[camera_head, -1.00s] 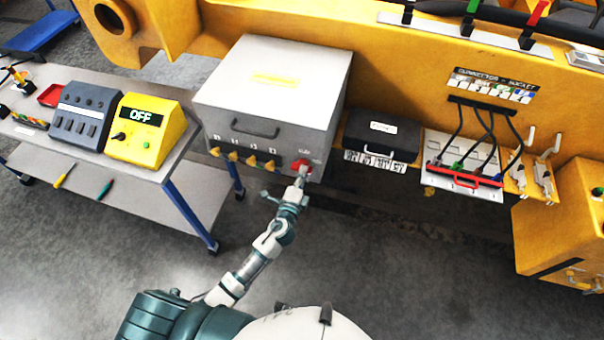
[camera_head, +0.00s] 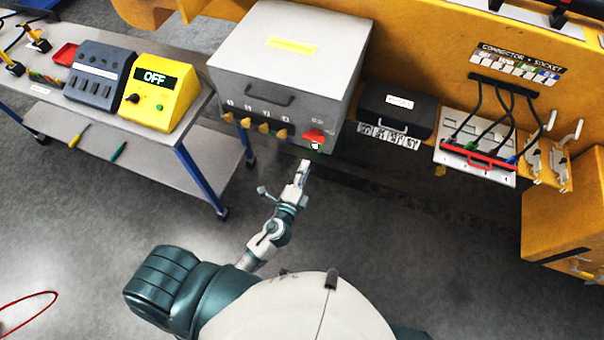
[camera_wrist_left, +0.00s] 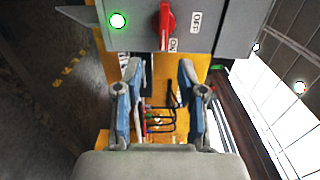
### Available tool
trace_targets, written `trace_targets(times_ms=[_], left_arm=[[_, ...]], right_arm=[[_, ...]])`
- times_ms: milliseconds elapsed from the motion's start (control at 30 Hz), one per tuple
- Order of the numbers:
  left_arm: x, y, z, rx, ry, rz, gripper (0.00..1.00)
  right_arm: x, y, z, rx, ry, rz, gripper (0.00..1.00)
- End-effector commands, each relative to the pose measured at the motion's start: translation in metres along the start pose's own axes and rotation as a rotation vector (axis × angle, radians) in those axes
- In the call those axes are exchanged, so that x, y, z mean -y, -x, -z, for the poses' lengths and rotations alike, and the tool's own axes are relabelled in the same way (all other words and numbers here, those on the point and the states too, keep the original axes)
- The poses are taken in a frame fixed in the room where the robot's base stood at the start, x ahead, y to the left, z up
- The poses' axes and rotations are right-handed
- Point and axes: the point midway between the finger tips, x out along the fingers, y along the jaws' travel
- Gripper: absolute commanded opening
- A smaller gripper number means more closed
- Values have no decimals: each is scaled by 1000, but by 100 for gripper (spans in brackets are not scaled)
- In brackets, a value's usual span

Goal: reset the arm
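My left gripper (camera_head: 301,172) is just below and in front of the grey box (camera_head: 280,55), apart from it. The left wrist view shows the gripper (camera_wrist_left: 165,95) with its two fingers spread and nothing between them. A red rotary switch (camera_head: 314,136) is on the box's front at its lower right. In the left wrist view the switch (camera_wrist_left: 167,25) stands upright, with an OFF label to its right and another label below. A lit green lamp (camera_wrist_left: 118,20) is left of it. My right gripper is not in view.
Yellow knobs (camera_head: 264,128) line the box's front. A bench (camera_head: 165,150) with a yellow unit reading OFF (camera_head: 158,93) stands at left. A black case (camera_head: 397,108) and a cable panel (camera_head: 476,152) are at right. Open floor lies below the box.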

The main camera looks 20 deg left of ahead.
Motion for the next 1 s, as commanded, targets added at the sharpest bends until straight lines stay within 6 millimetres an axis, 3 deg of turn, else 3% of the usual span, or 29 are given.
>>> trace_targets(times_ms=[200,767,867,967,1000], left_arm=[[-1,17,0,-1,1,-1,40],[-2,17,0,-1,3,-5,40],[-23,16,0,-1,25,-48,40],[-75,17,-3,3,91,-157,40],[-104,20,-4,9,129,-218,40]], right_arm=[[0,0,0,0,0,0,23],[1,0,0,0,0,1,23],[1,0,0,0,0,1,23],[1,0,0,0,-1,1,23],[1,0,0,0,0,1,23]])
